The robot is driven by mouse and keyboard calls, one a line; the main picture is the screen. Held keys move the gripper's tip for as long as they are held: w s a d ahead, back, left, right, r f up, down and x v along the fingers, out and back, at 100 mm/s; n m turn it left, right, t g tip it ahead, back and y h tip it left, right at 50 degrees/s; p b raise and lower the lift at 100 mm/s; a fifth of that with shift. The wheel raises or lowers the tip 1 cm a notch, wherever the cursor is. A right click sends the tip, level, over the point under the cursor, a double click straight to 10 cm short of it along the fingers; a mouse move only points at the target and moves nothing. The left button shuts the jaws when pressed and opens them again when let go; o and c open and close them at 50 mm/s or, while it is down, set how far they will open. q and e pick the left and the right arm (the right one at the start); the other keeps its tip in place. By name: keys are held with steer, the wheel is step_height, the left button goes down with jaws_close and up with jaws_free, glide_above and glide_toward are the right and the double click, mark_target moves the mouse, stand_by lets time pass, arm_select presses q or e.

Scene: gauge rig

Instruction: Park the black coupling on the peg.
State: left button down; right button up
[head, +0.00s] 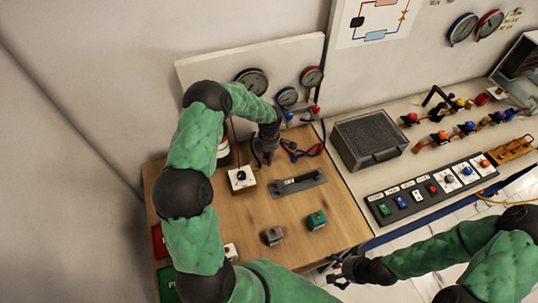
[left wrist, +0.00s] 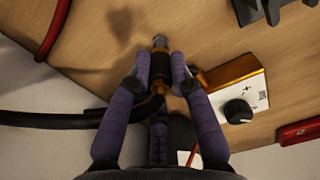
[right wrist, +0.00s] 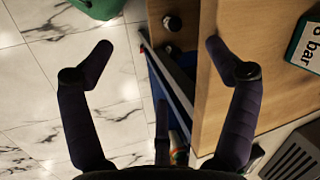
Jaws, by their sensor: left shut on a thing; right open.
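My left gripper (head: 265,156) is above the wooden table, below the gauge panel. In the left wrist view it (left wrist: 162,68) is shut on the black coupling (left wrist: 158,88), which has a brass-coloured part and a metal tip pointing away from the wrist. A black hose runs from the coupling to the left. The coupling is held above the wood; its shadow falls on the table to the left. I cannot pick out the peg with certainty. My right gripper (head: 338,274) is open and empty beyond the table's front right edge; its spread fingers show in the right wrist view (right wrist: 159,47).
The wooden table (head: 260,215) holds a white box with a black knob (head: 241,178), a dark grey slotted holder (head: 298,184), a grey block (head: 272,236) and a green block (head: 316,220). Red and dark hoses (head: 300,150) lie behind. A grey case (head: 369,139) stands to the right.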

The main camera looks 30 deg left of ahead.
arm_select(q)
steer(key=shift+f+b, duration=0.65)
steer(key=shift+b, duration=0.1)
steer(key=shift+s+f+b, duration=0.2)
steer(key=shift+f+b, duration=0.05)
steer(key=shift+b, duration=0.1)
steer(key=shift+s+f, duration=0.1)
steer(key=shift+f, duration=0.05)
steer(key=shift+r, duration=0.2)
steer(key=shift+r, duration=0.65)
